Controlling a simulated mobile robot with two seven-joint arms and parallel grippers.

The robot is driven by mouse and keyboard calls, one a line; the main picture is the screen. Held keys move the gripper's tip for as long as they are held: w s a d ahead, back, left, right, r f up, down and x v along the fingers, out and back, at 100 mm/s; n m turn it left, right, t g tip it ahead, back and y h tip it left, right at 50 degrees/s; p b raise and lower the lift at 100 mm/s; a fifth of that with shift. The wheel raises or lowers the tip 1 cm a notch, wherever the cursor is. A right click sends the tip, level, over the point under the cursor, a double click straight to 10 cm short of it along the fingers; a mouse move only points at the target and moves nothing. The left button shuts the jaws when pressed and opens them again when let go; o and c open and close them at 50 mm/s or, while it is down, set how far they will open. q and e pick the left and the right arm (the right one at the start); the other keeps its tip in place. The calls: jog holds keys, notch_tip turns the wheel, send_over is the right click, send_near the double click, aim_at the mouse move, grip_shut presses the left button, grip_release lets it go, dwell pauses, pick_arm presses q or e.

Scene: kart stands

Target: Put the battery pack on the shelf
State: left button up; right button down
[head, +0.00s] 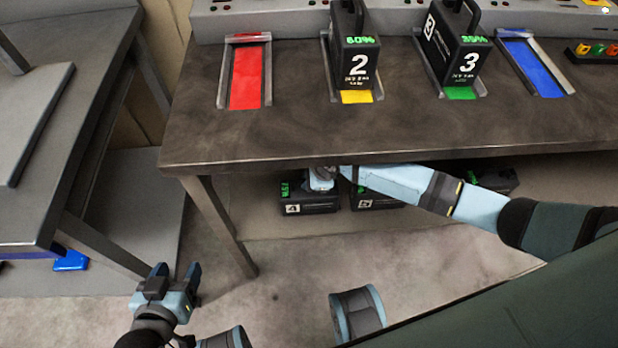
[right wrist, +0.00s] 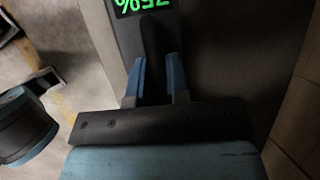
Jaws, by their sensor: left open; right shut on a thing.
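On the lower shelf (head: 400,219) under the workbench, a black battery pack marked 4 (head: 308,204) sits at the left, apparently resting on the shelf. My right arm reaches in under the bench top, and my right gripper (head: 322,180) is at the top of this pack. In the right wrist view, the two blue fingers (right wrist: 156,78) are closed on the dark handle of the pack, whose green display (right wrist: 143,6) reads 75%. The bench edge hides part of the gripper. My left gripper (head: 178,280) is open and empty, low above the floor at the left.
Pack 5 (head: 372,201) stands just right of pack 4, with another pack (head: 495,180) further right. On the bench top (head: 290,135), packs 2 (head: 358,62) and 3 (head: 465,62) stand in slots; the red (head: 246,78) and blue (head: 534,68) slots are empty. A bench leg (head: 222,225) stands left.

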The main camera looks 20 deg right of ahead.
jog(key=shift+r, duration=0.1)
pick_arm(q)
jog(key=shift+r, duration=0.15)
pick_arm(e)
jog(key=shift+a, duration=0.1)
jog(key=c, duration=1.1)
grip_release()
jog(key=shift+f, duration=0.2)
pick_arm(q)
jog(key=shift+f, duration=0.2)
pick_arm(e)
jog(key=p+v, duration=0.2)
jog(key=v, duration=0.3)
jog(key=shift+r, duration=0.4)
pick_arm(q)
jog(key=shift+s+a+r+g+y+p, duration=0.2)
jog(key=shift+a+r+g+y+p, duration=0.15)
jog(key=shift+p, duration=0.75)
pick_arm(e)
jog(key=s+d, duration=0.7)
jog(key=d, duration=0.2)
jog(key=shift+s+d+f, duration=0.25)
jog(key=shift+s+f, duration=0.05)
pick_arm(q)
jog(key=shift+d+f, duration=0.1)
jog(key=shift+f, duration=0.05)
